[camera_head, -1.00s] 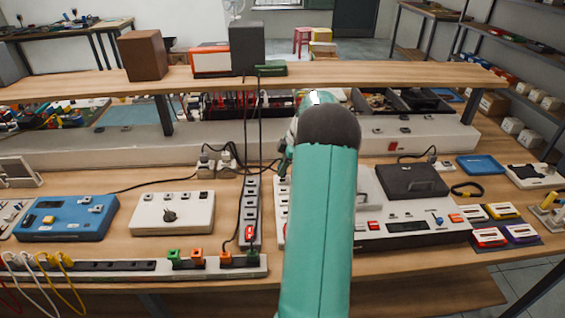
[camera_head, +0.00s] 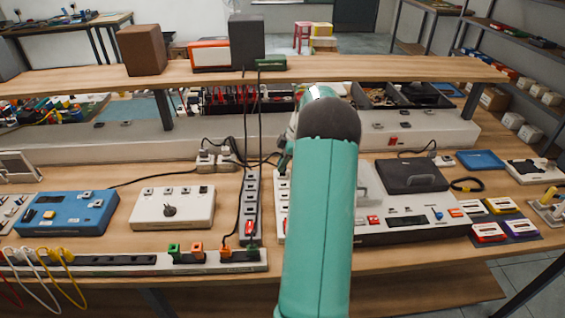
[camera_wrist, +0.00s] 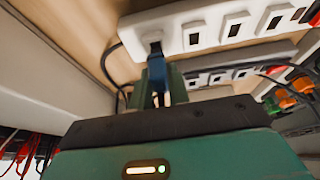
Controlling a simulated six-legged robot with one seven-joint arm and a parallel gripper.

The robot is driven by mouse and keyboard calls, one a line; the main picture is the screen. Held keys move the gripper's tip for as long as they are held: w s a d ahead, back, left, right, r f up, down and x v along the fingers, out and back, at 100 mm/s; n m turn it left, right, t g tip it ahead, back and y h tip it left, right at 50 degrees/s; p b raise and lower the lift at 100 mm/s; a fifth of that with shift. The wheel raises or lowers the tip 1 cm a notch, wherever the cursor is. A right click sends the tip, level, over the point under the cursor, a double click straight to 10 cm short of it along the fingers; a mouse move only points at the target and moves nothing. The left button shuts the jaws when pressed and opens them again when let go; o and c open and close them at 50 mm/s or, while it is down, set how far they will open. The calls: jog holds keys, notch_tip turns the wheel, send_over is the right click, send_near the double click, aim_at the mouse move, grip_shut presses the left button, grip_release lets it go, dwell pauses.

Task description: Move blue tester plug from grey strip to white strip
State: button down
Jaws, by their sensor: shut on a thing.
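The blue tester plug (camera_wrist: 157,72) is between the fingers of my gripper (camera_wrist: 160,92) in the wrist view. The gripper is shut on it. The plug's far end is at the end socket of the white strip (camera_wrist: 205,22); I cannot tell whether it is seated. The grey strip (camera_wrist: 232,75) runs beside the white strip. In the head view the grey strip (camera_head: 250,205) lies left of my arm, and the white strip (camera_head: 281,190) is mostly hidden behind the arm. My gripper (camera_head: 283,160) is small and partly hidden there, and the plug cannot be made out.
Black cables (camera_head: 240,150) run by the grey strip's far end. A front strip (camera_head: 215,262) holds green and orange plugs. A white box (camera_head: 172,208) and a blue box (camera_head: 67,213) stand left; a device with a display (camera_head: 405,220) stands right. A raised shelf (camera_head: 400,70) crosses behind.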

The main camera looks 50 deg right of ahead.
jog(key=shift+f, duration=0.9)
dwell(2.7)
jog(key=c, duration=1.3)
grip_release()
jog(key=shift+o, duration=0.2)
jog(key=w+a+v, duration=0.1)
jog(key=v, duration=1.7)
jog(key=shift+w+r, duration=0.15)
jog(key=shift+r, duration=0.45)
